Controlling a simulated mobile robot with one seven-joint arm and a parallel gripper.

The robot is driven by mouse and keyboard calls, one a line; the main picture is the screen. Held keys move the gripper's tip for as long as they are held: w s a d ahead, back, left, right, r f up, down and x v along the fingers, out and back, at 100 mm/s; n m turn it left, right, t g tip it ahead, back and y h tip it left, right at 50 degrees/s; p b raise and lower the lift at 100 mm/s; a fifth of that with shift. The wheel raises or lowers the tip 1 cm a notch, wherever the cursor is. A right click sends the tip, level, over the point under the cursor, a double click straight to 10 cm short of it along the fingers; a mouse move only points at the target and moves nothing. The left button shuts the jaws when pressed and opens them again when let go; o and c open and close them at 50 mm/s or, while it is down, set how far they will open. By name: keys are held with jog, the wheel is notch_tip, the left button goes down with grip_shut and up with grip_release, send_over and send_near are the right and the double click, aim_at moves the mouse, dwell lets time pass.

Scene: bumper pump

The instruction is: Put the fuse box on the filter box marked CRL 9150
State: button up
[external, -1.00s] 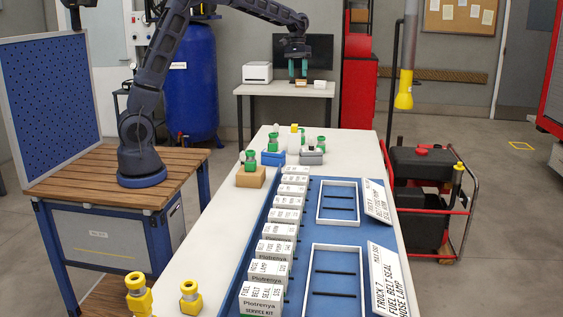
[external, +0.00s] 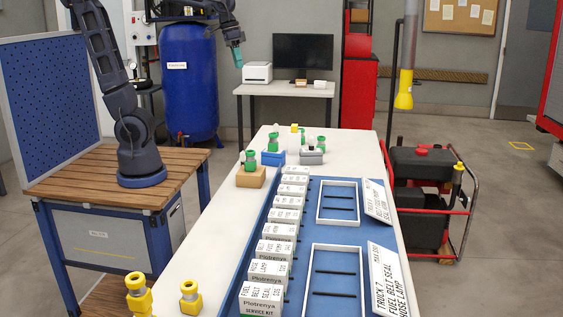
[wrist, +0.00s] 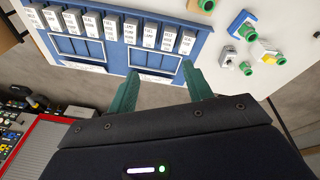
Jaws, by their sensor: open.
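My gripper (external: 237,57) is high in the air at the back, left of the monitor. In the wrist view its green fingers (wrist: 159,74) are apart with nothing between them. I cannot tell which thing is the fuse box, and no CRL 9150 marking is readable. On the white table's far half stand a brown block (external: 250,178), a blue block (external: 273,158) and a grey block (external: 311,158), with green-and-white fittings near them. Small tan (external: 300,83) and white (external: 320,83) boxes sit on the back desk.
A row of white service kit boxes (external: 268,270) stands along the blue tray (external: 349,226), beside white frames and printed signs. Yellow fittings (external: 190,297) stand at the table's near left. A printer (external: 258,72) and monitor (external: 303,52) are on the back desk.

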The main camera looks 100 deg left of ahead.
jog(key=s+d+f+m+t, duration=0.1)
jog(key=s+d+f+m, duration=0.1)
jog(key=s, duration=0.5)
jog(key=s+d+f+m+t, duration=0.1)
jog(key=s+d+f+m, duration=0.1)
jog(key=s+d+f, duration=0.2)
jog(key=s+d, duration=0.3)
jog(key=s, duration=0.1)
jog(key=shift+f+m, duration=0.2)
jog(key=shift+m, duration=0.2)
